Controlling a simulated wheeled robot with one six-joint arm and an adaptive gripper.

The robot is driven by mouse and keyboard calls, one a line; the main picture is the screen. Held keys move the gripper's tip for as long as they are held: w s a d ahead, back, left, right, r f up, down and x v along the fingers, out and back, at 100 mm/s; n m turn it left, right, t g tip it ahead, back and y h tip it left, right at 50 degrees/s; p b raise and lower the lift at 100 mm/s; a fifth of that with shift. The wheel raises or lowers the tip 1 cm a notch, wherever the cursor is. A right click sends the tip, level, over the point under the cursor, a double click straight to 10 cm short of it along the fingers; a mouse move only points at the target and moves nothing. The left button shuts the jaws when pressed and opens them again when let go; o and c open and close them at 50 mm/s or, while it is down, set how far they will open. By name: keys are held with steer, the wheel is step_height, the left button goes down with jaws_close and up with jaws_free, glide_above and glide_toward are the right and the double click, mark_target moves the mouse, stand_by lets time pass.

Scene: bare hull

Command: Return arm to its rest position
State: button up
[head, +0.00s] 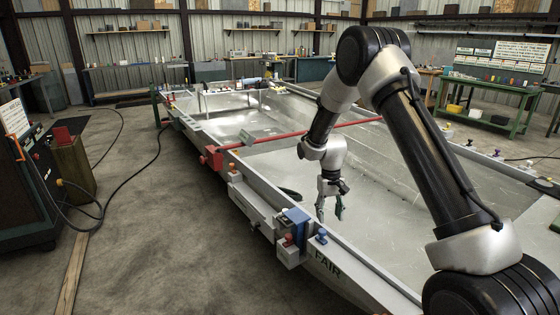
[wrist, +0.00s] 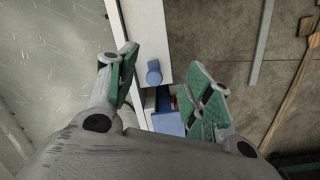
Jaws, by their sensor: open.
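My gripper (head: 330,208) hangs fingers down over the near end of the grey hull (head: 300,170), close inside its left side wall. In the wrist view my gripper (wrist: 165,100) is open, with its two green-padded fingers spread apart and nothing between them that it holds. A blue knob (wrist: 153,73) on the hull's rim shows beyond the fingers, apart from them. The same blue knob (head: 321,236) sits on the rim just below and left of my gripper in the head view. My arm reaches in from the right, bent at the elbow.
A red bar (head: 290,134) crosses the hull beyond my gripper. A blue clamp-like block (head: 295,217) sits on the left rim. A dark machine cart (head: 38,190) stands at the left, with a cable on the floor. A green workbench (head: 485,105) is at the right. Concrete floor left of the hull is largely clear.

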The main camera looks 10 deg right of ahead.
steer(key=s+d+r+t, duration=0.2)
steer(key=s+d+r, duration=0.1)
steer(key=s+r, duration=0.8)
steer(key=s+d+r+t, duration=0.2)
steer(key=s+d+r, duration=0.1)
steer(key=s+r, duration=0.8)
steer(key=s+d+r+t, duration=0.1)
steer(key=s+d+r, duration=0.3)
steer(key=s+r, duration=0.6)
steer(key=s, duration=0.3)
steer(key=shift+r+m+t, duration=0.3)
steer(key=shift+r+t, duration=0.1)
steer(key=shift+s+d, duration=0.1)
